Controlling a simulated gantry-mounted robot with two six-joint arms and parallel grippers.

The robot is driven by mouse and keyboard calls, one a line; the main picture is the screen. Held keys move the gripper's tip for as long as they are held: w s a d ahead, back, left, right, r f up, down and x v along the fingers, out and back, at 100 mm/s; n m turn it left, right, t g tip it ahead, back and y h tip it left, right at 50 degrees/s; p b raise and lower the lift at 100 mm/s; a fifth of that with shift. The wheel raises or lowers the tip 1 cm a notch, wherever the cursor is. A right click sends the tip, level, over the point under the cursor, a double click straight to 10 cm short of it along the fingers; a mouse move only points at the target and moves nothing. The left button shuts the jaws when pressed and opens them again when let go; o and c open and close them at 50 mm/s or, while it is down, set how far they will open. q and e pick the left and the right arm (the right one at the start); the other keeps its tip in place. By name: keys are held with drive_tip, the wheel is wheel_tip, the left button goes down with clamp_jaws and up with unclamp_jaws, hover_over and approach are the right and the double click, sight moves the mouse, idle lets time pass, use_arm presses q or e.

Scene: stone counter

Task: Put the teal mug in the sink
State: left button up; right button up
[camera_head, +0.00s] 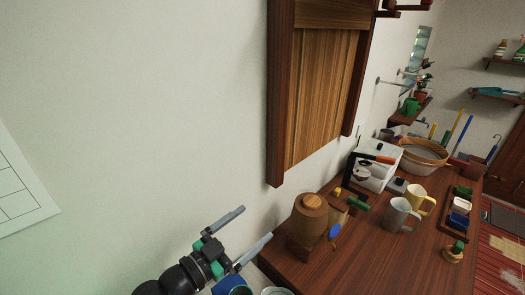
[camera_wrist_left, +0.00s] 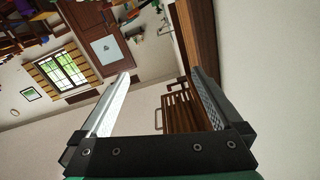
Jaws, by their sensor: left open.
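My left gripper (camera_head: 257,222) is open and empty at the bottom centre of the head view, in front of the pale wall and left of the counter. Its two fingers also show apart in the left wrist view (camera_wrist_left: 160,78), with nothing between them. My right gripper is not in view.
The wooden counter (camera_head: 375,262) carries a wooden canister (camera_head: 308,220), a grey mug (camera_head: 397,214), a yellow mug (camera_head: 420,198) and a white appliance (camera_head: 374,166). A wooden cabinet (camera_head: 322,85) hangs on the wall above. The counter's front middle is clear.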

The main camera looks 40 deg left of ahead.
use_arm(q)
drive_tip(key=s+d+r+t, duration=0.2)
drive_tip(key=d+r+t, duration=0.1)
drive_tip(key=r, duration=0.9)
drive_tip(key=s+d+r+n+t+h, duration=0.1)
drive_tip(key=s+d+r+t, duration=0.2)
drive_tip(key=r, duration=0.8)
drive_tip(key=s+d+r+n+t, duration=0.1)
drive_tip(key=d+r, duration=0.4)
drive_tip(key=r, duration=0.7)
drive_tip(key=shift+s+d+r+t+h, duration=0.3)
drive_tip(key=shift+s+t, duration=0.45)
drive_tip(key=shift+t, duration=0.45)
drive_tip(key=shift+a+r, duration=0.1)
drive_tip(key=shift+c, duration=0.9)
drive_tip(key=c, duration=0.6)
drive_tip(key=shift+w, duration=0.1)
